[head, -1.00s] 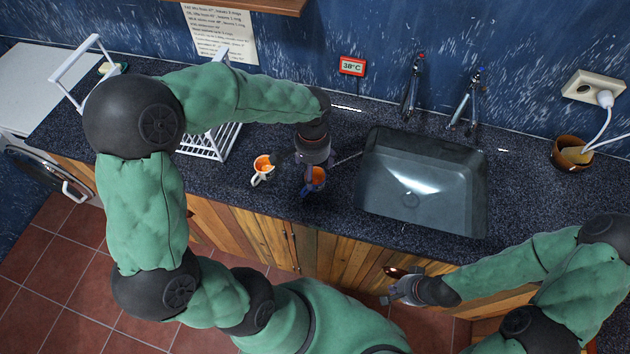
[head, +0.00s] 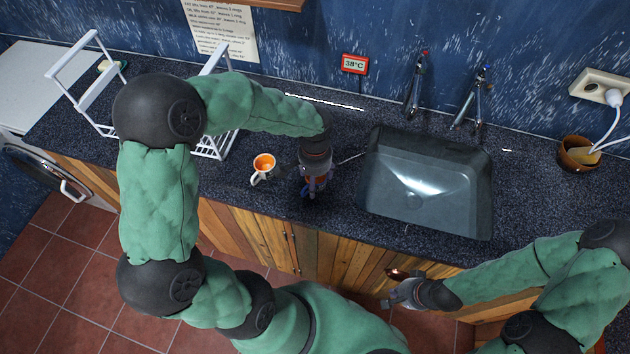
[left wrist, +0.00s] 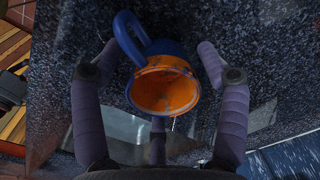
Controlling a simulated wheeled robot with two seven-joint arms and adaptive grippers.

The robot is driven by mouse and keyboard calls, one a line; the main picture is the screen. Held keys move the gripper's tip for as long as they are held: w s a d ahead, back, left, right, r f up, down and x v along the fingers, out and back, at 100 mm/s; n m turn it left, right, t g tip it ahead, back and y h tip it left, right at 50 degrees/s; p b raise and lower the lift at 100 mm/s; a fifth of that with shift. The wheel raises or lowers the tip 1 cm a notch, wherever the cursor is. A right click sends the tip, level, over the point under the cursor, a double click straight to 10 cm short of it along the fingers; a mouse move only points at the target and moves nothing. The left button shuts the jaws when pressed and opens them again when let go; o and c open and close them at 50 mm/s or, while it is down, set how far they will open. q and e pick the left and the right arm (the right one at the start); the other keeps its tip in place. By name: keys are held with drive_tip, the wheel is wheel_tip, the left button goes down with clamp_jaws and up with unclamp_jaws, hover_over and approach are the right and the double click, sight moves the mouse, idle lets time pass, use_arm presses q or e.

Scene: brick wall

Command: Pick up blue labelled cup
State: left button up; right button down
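The blue cup (left wrist: 181,50) has an orange inside and a blue handle. In the left wrist view its mouth faces the camera, between the spread fingers of my left gripper (left wrist: 158,58). A gap shows between the cup and the fingers on both sides. In the head view my left gripper (head: 314,187) is over the cup on the counter left of the sink, and hides most of it. No label can be read. My right gripper (head: 395,292) is empty in front of the counter, its fingers apart.
A white cup (head: 262,168) with an orange inside stands just left of my left gripper. A grey sink (head: 425,185) is to the right, with two taps behind it. A white rack (head: 212,143) stands at the left. A brown pot (head: 575,155) is at the far right.

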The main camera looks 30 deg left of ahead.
use_arm(q)
drive_tip(key=c, duration=0.8)
